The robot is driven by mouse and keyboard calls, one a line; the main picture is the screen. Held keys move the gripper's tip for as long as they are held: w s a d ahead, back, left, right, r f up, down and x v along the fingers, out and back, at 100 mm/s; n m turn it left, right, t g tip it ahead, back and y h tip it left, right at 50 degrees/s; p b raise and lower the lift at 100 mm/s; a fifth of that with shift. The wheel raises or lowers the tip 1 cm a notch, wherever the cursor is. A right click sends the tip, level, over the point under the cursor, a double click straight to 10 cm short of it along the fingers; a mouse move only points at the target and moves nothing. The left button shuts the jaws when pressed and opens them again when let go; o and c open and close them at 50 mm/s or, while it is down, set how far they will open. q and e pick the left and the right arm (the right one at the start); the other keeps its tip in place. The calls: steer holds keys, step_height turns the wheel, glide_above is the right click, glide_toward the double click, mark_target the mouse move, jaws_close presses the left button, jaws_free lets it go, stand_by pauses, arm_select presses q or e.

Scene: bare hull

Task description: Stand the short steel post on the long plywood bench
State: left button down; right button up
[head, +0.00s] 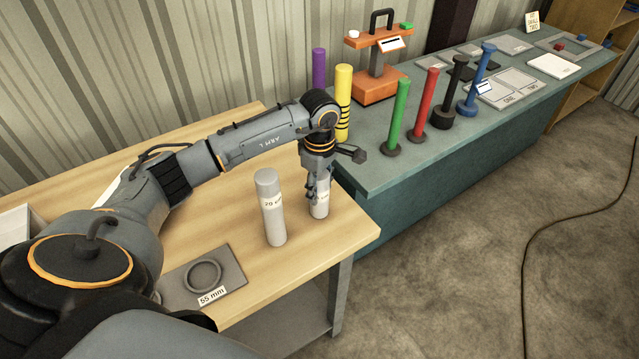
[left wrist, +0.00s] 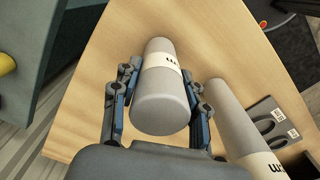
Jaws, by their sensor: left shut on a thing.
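My left gripper (head: 318,188) is shut around a light grey steel post (head: 320,207) with a white label band. The post is upright, with its base at or very near the plywood bench top (head: 225,150); I cannot tell if there is a gap. The fingers hide its upper part in the head view. In the left wrist view the post (left wrist: 160,112) lies between the two fingers (left wrist: 158,95). A second grey post (head: 271,210), with a white label, stands close to its left; it also shows in the left wrist view (left wrist: 240,115). My right gripper is not in view.
A grey plate with a ring (head: 204,276), marked 55 mm, lies near the front edge. The teal bench (head: 400,170) on the right holds purple, yellow, green, red, black and blue posts and an orange stand (head: 378,85). Bare plywood lies behind the posts.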

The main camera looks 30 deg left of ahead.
arm_select(q)
steer(key=shift+f, duration=0.1)
steer(key=c, duration=1.1)
jaws_free()
steer(key=shift+f, duration=0.1)
steer(key=shift+c, duration=0.2)
steer(key=o, duration=0.4)
steer(key=shift+o, duration=0.2)
steer(key=shift+r, duration=0.35)
step_height(320, 180, up, 11)
steer(key=b, duration=0.3)
steer(key=shift+b, duration=0.4)
steer(key=shift+r, duration=0.4)
